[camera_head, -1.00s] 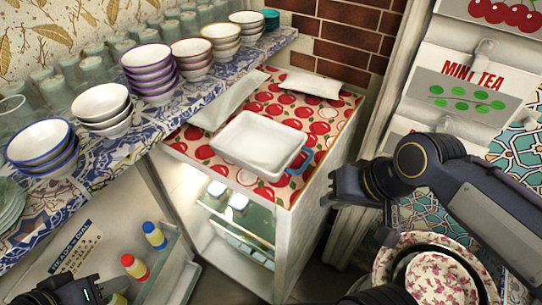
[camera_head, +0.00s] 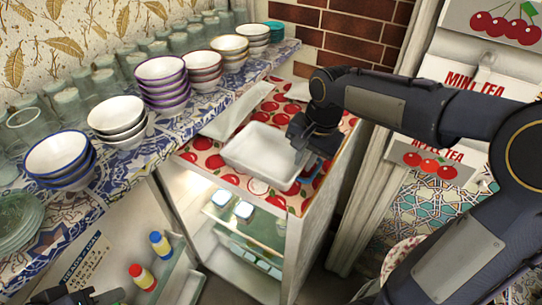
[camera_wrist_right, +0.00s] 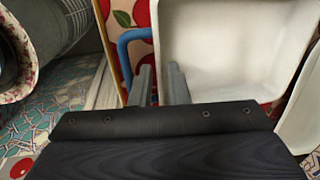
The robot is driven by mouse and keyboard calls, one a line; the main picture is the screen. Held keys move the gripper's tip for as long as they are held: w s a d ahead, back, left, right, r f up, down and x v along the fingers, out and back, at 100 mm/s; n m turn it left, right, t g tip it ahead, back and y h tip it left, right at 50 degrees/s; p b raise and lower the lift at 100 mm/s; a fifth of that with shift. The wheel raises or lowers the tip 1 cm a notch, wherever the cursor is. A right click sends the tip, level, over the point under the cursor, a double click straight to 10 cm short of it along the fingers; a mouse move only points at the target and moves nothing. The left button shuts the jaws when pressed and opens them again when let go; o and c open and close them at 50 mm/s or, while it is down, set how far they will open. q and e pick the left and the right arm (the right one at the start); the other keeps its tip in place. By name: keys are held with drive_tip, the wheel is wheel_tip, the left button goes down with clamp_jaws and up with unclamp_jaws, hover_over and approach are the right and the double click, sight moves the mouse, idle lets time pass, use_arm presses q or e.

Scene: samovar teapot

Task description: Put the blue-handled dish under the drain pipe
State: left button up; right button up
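The white rectangular dish (camera_head: 262,157) lies on the red patterned top of a low cabinet. In the right wrist view, the dish (camera_wrist_right: 225,50) fills the upper right, and its blue handle (camera_wrist_right: 124,52) sticks out on its left side. My right gripper (camera_head: 302,139) is at the dish's handle side. In the wrist view its two fingers (camera_wrist_right: 161,78) are apart, with the dish's handle-side edge between them; I cannot tell whether they touch it. Only a dark part of my left arm (camera_head: 75,297) shows at the bottom left; its fingers cannot be made out. No drain pipe is recognisable.
A tiled shelf (camera_head: 190,125) at the left bears several stacked bowls (camera_head: 162,82) and glasses. A white packet (camera_head: 236,110) lies behind the dish. Tea boxes (camera_head: 440,160) stand at the right. Small bottles (camera_head: 160,243) stand low at the left.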

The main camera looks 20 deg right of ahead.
drive_tip(key=shift+w+a+f, duration=0.1)
drive_tip(key=shift+f, duration=0.85)
drive_tip(key=shift+c, duration=0.2)
clamp_jaws()
drive_tip(key=shift+r, duration=0.15)
